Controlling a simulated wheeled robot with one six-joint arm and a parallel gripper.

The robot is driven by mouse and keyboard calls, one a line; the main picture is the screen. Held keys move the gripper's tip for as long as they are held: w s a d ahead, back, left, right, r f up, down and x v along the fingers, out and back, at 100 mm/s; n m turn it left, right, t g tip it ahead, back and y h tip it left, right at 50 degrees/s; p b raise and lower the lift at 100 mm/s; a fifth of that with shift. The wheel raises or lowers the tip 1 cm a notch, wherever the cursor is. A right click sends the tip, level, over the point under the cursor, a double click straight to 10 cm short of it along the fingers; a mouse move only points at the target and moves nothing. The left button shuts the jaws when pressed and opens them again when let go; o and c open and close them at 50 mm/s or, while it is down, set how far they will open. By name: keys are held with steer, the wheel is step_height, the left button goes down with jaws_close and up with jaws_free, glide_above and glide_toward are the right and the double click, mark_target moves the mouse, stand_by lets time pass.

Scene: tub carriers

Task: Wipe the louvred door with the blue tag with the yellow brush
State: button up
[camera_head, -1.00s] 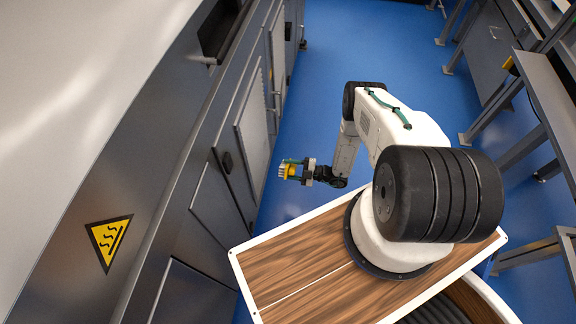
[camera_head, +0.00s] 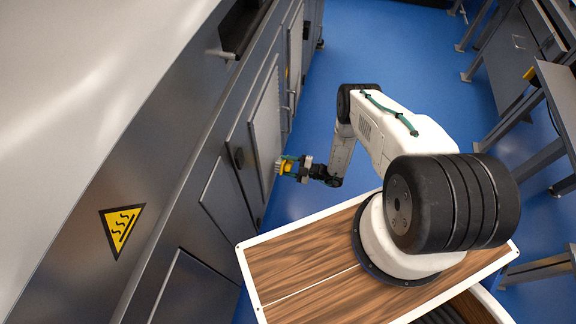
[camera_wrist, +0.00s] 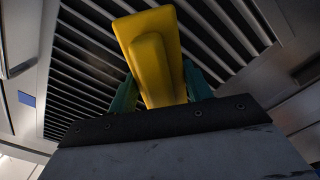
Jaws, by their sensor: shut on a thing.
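My gripper (camera_head: 290,167) is shut on the yellow brush (camera_head: 285,168), and its bristles point left at a louvred door (camera_head: 265,125) in the dark cabinet front. In the head view the bristle tips are at or very near the door's face; I cannot tell whether they touch. The wrist view shows the yellow brush (camera_wrist: 155,50) between the green fingers of my gripper (camera_wrist: 158,92), with the dark slats of the louvred door (camera_wrist: 85,70) behind it. A blue tag (camera_wrist: 27,99) shows on the pale surface at the left of the slats.
The cabinet front with a yellow warning sign (camera_head: 122,228) runs along the left. Another louvred panel (camera_head: 295,50) lies farther along it. Metal benches (camera_head: 545,150) stand at the right. The blue floor (camera_head: 390,55) between is clear.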

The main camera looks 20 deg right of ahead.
steer(key=shift+x, duration=1.55)
stand_by(0.4)
